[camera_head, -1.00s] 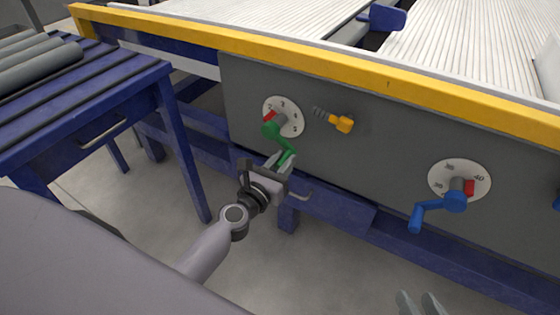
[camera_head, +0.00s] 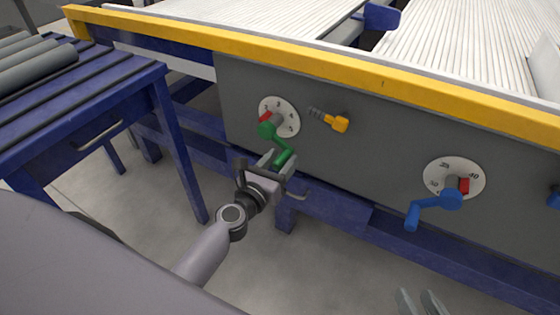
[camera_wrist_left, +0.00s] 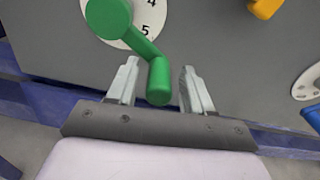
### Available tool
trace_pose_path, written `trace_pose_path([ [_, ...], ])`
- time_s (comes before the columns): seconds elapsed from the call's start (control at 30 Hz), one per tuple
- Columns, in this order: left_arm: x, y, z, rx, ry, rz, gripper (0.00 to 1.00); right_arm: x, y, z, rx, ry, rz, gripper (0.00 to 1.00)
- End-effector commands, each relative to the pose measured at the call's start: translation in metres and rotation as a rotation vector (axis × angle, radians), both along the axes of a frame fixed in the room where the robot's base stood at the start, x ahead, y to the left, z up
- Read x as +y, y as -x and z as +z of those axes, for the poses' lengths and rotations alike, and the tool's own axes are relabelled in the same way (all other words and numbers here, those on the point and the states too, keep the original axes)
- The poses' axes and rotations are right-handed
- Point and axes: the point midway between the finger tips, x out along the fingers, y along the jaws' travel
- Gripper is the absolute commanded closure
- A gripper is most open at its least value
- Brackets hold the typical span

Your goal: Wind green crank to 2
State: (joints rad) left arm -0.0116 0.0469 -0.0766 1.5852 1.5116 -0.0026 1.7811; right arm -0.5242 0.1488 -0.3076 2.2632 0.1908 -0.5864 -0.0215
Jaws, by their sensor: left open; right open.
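The green crank (camera_head: 271,133) sits on a white numbered dial (camera_head: 291,121) on the grey panel, with a red pointer (camera_head: 265,117) at the dial's upper left. Its arm runs down and right to a handle (camera_wrist_left: 159,80). My left gripper (camera_head: 273,160) is open around the handle's lower end. In the left wrist view, the left gripper (camera_wrist_left: 155,88) has one finger on each side of the handle, with gaps visible on both sides. My right gripper (camera_head: 421,302) shows only as two spread fingertips at the bottom edge, well away from the crank.
A yellow spring knob (camera_head: 340,123) sits right of the green dial. A blue crank (camera_head: 450,199) on another dial is farther right. A blue roller table (camera_head: 130,105) stands at left. The yellow rail (camera_head: 300,65) runs above the panel.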

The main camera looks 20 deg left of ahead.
Motion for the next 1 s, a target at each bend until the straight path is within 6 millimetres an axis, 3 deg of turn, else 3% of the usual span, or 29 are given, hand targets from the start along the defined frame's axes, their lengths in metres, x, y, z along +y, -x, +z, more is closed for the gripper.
trace_pose_path([
  [0.17, 0.001, 0.007, 0.0, 0.0, 0.0, 0.001, 0.49, 0.001, 0.0, 0.001, 0.0, -0.004, -0.002, 0.58],
  [0.63, 0.005, 0.064, -0.001, 0.001, 0.0, 0.0, 0.49, 0.003, 0.0, -0.003, 0.006, -0.022, 0.002, 0.58],
  [1.0, 0.006, 0.072, 0.0, 0.0, 0.0, 0.0, 0.49, 0.004, -0.001, -0.001, 0.003, -0.028, 0.005, 0.58],
])
